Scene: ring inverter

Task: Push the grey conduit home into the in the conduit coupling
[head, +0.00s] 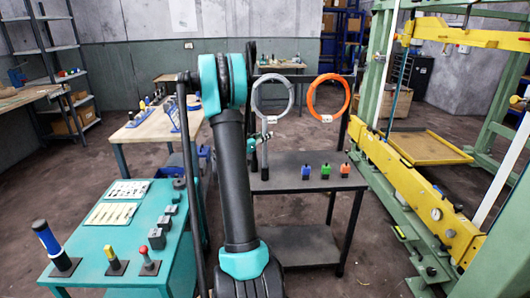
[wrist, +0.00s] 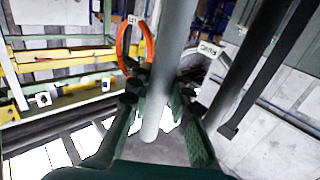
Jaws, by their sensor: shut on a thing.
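The grey conduit is a straight, smooth tube. In the wrist view the conduit (wrist: 172,60) runs from the top edge down between the fingers, and its rounded lower end shows below them. My gripper (wrist: 162,90) is shut on it, with one dark finger on each side. In the head view my gripper (head: 262,138) is small and partly behind my arm. A grey upright piece (head: 264,160) shows just below it, beneath a grey ring (head: 289,97) with a white label. I cannot make out the coupling or whether the conduit touches it.
An orange ring (head: 315,92) stands right of the grey ring. A dark table (head: 300,181) carries blue, green and orange blocks. A teal bench (head: 170,245) with tools is at the left. A green and yellow frame (head: 420,195) stands at the right. Bare floor shows between them.

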